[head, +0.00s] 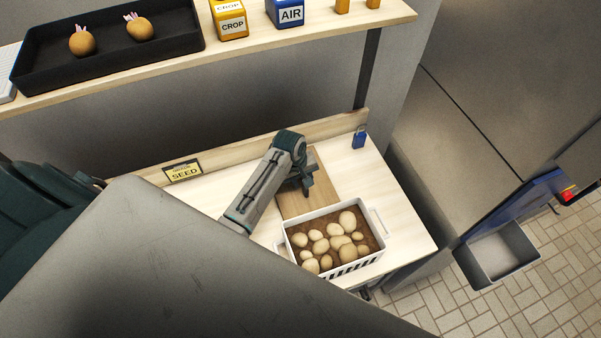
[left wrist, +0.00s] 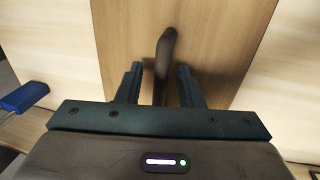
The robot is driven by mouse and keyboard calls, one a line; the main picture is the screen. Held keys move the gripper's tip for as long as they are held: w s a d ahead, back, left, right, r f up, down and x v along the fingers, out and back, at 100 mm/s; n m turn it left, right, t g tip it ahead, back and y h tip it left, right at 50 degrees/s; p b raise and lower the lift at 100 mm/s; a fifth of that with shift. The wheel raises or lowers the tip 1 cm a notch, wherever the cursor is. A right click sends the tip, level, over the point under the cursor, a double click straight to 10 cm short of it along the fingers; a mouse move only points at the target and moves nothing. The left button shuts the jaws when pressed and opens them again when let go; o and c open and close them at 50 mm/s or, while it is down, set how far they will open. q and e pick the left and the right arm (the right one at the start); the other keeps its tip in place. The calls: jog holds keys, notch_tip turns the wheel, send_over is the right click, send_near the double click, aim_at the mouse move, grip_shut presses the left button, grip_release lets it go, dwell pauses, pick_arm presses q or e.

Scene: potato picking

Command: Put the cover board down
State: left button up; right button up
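The cover board is a brown wooden panel (head: 326,188) that appears to lie flat on the pale worktop, just behind the white crate. It fills the upper middle of the left wrist view (left wrist: 215,35), with a dark upright handle (left wrist: 167,50) on it. My left gripper (head: 303,190) is over the board. In the left wrist view its two fingers (left wrist: 160,85) stand on either side of the handle, with visible gaps, so it looks open. The white crate (head: 336,276) holds soil and several pale potatoes, uncovered. My right gripper is not in view.
A SEED sign (head: 183,171) stands at the back left of the worktop, and a small blue item (head: 359,137) at the back right. A shelf (head: 300,42) above holds a black tray (head: 110,50) and CROP and AIR boxes. Worktop right of the board is clear.

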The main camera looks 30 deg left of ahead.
pick_arm(q)
notch_tip(320, 180, up, 12)
jog(key=s+a+b, duration=0.1)
jog(key=b, duration=0.1)
jog(key=shift+s+a+f, duration=0.2)
jog(key=shift+s+a, duration=0.05)
jog(key=shift+s, duration=0.1)
dwell(0.3)
